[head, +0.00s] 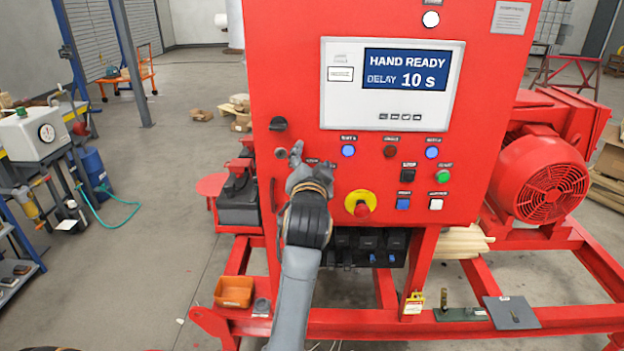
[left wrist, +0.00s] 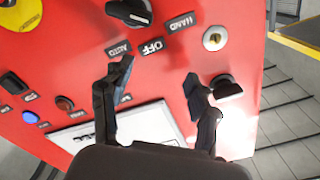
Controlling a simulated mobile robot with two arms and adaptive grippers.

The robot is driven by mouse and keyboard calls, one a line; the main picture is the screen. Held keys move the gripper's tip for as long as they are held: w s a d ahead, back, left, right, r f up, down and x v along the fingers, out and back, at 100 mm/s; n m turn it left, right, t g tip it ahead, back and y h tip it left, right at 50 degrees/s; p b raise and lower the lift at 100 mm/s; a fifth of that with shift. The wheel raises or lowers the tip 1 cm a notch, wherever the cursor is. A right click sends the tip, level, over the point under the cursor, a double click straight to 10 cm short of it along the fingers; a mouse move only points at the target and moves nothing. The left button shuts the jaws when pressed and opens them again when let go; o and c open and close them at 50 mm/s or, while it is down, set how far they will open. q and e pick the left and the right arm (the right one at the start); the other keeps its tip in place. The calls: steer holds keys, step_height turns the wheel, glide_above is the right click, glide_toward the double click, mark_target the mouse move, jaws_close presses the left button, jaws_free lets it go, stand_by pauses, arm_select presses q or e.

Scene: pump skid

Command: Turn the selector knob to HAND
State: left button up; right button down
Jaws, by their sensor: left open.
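The selector knob (left wrist: 130,12) is black with a white mark. It shows at the top edge of the left wrist view, partly cut off, beside the labels AUTO (left wrist: 117,47), OFF (left wrist: 152,46) and HAND (left wrist: 180,23). I cannot tell exactly which label its mark points to. In the head view my arm hides the knob. My left gripper (head: 298,160) is in front of the left part of the red panel (head: 290,60). In the left wrist view the gripper (left wrist: 158,76) is open and empty, its fingers apart from the knob. My right gripper is not in view.
A key lock (left wrist: 215,39) and another black knob (left wrist: 226,87) are close to one finger. The display (head: 407,75) reads HAND READY, DELAY 10 s. A red stop button (head: 361,209) on yellow and several small buttons are to the right. A motor (head: 545,178) stands farther right.

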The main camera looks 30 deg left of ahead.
arm_select(q)
steer(key=shift+r, duration=1.55)
steer(key=shift+f, duration=0.1)
